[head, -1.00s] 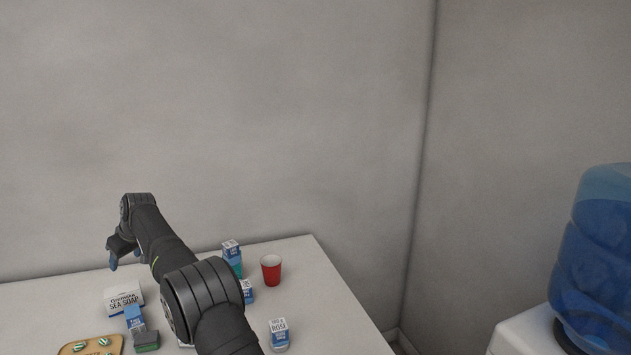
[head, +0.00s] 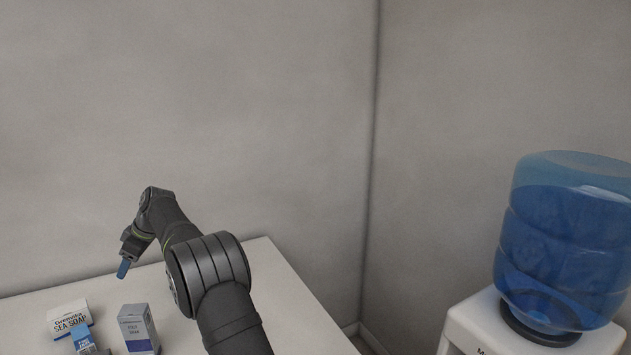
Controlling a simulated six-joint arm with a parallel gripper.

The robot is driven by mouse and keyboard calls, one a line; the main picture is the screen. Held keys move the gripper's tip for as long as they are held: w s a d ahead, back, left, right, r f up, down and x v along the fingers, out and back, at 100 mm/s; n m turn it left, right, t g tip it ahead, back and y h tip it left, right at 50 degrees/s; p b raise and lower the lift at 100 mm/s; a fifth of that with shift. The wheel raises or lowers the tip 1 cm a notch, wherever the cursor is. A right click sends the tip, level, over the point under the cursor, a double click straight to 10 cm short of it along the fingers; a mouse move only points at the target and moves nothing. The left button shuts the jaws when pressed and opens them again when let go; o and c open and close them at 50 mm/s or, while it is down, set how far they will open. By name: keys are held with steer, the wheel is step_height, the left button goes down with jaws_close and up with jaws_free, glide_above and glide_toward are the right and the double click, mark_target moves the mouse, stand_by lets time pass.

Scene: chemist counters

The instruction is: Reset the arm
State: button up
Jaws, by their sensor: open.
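My gripper (head: 124,268) shows in the head view at the left, at the end of my dark grey arm. Its blue finger points down, above the back part of the white table (head: 290,300). The jaws are open and I see nothing held in them; the gap between them is not clear from this side. The gripper is apart from the boxes, which stand nearer the front of the table.
A white Sea Soap box (head: 68,318), a blue-and-white box (head: 85,341) and a pale upright box (head: 138,328) are at lower left. A large blue water bottle (head: 562,240) sits on a white dispenser (head: 480,328) at right. My arm hides the table's middle.

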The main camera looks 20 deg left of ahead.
steer(key=w+d+f+n+g+h, duration=0.1)
steer(key=w+d+f+n+g, duration=0.1)
steer(key=w+d+f+n, duration=0.2)
steer(key=d+f+n, duration=0.1)
steer(key=d, duration=0.1)
steer(key=shift+w+d+h, duration=0.15)
steer(key=shift+d+h, duration=0.15)
steer(key=shift+d, duration=0.1)
